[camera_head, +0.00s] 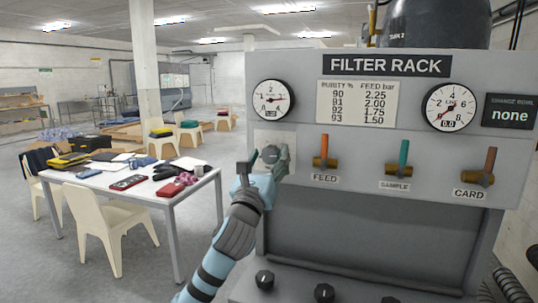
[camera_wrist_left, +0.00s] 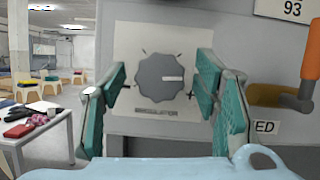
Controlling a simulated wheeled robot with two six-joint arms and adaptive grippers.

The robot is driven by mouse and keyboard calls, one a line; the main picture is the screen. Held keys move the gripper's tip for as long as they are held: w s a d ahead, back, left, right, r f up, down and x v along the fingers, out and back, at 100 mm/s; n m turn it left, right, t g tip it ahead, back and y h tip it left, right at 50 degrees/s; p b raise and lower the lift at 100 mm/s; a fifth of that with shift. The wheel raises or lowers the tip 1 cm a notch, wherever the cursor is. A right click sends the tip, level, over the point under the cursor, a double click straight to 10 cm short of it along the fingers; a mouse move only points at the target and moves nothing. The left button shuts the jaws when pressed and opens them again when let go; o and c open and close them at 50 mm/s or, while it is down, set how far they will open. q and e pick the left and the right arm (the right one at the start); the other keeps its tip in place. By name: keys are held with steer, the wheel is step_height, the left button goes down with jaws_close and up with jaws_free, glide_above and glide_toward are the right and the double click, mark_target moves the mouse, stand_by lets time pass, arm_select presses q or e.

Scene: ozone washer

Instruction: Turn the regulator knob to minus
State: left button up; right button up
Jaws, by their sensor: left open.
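The regulator knob (camera_head: 270,154) is a grey scalloped dial on a pale square plate at the left of the filter rack. In the left wrist view the knob (camera_wrist_left: 160,77) has a white pointer mark toward the right, and its label plate (camera_wrist_left: 156,112) sits below it. My left gripper (camera_head: 268,165) is in front of the knob. In the left wrist view its teal fingers (camera_wrist_left: 163,90) are open, one on each side of the knob, with gaps visible. Part of the plate is hidden behind the fingers. My right gripper is not in view.
The FEED valve (camera_head: 324,156) with an orange handle is close to the right of the knob. SAMPLE (camera_head: 402,160) and CARD (camera_head: 484,170) valves are farther right. Gauges (camera_head: 273,100) and a chart (camera_head: 358,102) are above. A cluttered table (camera_head: 150,196) stands at left.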

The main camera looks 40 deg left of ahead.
arm_select(q)
steer(key=shift+w+r, duration=0.1)
steer(key=shift+w, duration=0.1)
steer(key=c, duration=1.1)
steer(key=shift+c, duration=0.2)
steer(key=shift+n, duration=0.3)
